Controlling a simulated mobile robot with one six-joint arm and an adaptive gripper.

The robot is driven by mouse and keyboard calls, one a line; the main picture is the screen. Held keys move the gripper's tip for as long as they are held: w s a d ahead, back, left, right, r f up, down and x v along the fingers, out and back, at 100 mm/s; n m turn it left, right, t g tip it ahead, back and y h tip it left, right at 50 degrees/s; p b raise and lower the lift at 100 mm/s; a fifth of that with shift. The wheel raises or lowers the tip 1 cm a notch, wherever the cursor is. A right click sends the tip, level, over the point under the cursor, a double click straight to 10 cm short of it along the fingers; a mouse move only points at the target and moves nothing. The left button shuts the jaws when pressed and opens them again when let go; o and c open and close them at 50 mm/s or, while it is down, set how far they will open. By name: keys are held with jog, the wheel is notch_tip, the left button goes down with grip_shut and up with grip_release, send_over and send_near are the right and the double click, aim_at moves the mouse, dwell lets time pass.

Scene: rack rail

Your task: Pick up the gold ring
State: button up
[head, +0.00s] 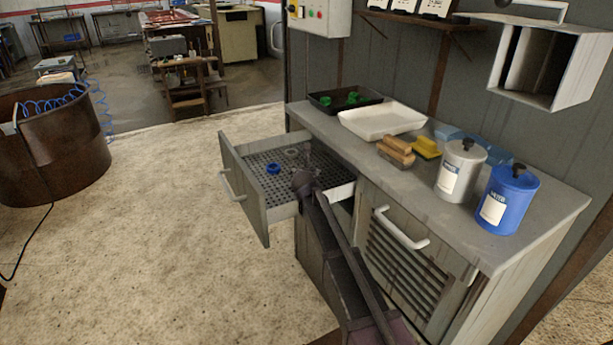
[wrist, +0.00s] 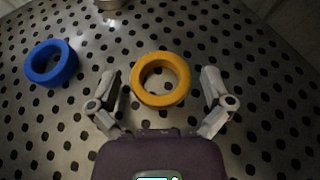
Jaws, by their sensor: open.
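The gold ring (wrist: 160,97) lies flat on the perforated metal drawer floor in the wrist view. My gripper (wrist: 160,84) is open, with one finger on each side of the ring and gaps between fingers and ring. Whether the fingertips are down at the ring's height I cannot tell. In the head view my arm reaches into the open drawer (head: 239,180), and the gold ring is hidden there behind my arm and gripper.
A blue ring (wrist: 51,63) lies left of the gold ring. A grey metal round thing (wrist: 109,3) shows at the top edge of the wrist view. On the counter (head: 400,185) stand a black tray (head: 322,107), a white tray (head: 383,120), a silver canister (head: 461,172) and a blue canister (head: 508,199).

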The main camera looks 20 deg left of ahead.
jog(key=shift+c, duration=0.2)
dwell(0.3)
jog(key=c, duration=1)
jog(key=shift+o, duration=0.2)
jog(key=shift+r, duration=0.1)
notch_tip(320, 180, up, 18)
jog(key=p, duration=1.8)
